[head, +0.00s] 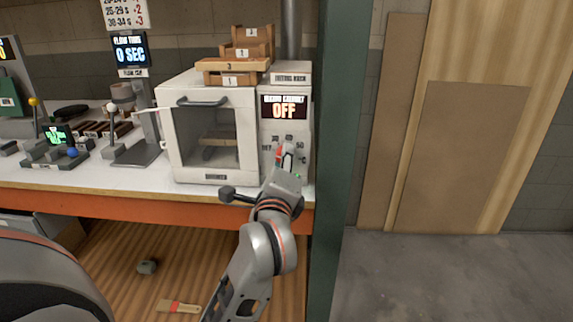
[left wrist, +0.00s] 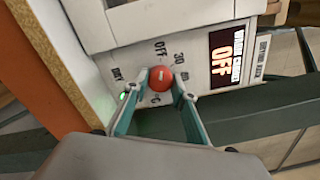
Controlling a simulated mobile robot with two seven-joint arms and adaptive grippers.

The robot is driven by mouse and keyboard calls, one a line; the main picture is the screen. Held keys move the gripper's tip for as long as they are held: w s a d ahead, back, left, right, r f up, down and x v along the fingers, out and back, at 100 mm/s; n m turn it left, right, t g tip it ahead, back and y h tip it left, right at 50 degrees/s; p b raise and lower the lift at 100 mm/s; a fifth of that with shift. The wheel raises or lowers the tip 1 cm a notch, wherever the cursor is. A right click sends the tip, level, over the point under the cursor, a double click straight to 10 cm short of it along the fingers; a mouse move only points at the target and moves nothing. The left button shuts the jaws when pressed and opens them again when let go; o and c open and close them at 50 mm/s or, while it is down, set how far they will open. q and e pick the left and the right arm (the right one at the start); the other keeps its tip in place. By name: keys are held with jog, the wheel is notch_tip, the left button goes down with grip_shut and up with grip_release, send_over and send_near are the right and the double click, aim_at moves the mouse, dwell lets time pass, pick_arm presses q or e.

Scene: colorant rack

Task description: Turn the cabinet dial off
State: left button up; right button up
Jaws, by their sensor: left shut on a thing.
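The white drying cabinet (head: 178,115) stands on the bench, with a glass door and a control panel on its right. The red round dial (left wrist: 160,78) is on that panel, with labels such as OFF, 30 and DRY around it. The cabinet display (head: 284,107) reads OFF; it also reads OFF in the left wrist view (left wrist: 227,55). My left gripper (head: 284,156) is at the panel, its two fingers (left wrist: 160,84) shut on the dial from either side. In the head view the gripper hides most of the dial. My right gripper is in neither view.
Wooden trays (head: 235,65) are stacked on the cabinet. A green post (head: 343,120) rises close to the right of the panel. A stand with a screen reading 0 SEC (head: 130,50) is at the left. A brush (head: 178,306) lies on the lower shelf.

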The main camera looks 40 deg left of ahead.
aim_at(284, 112)
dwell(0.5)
pick_arm(q)
jog(key=o, duration=1.1)
notch_tip(284, 112, up, 9)
jog(key=shift+s+d+r, duration=0.1)
jog(key=shift+d, duration=0.05)
jog(key=shift+r, duration=0.5)
jog(key=shift+a+f, duration=0.1)
jog(key=shift+a, duration=0.1)
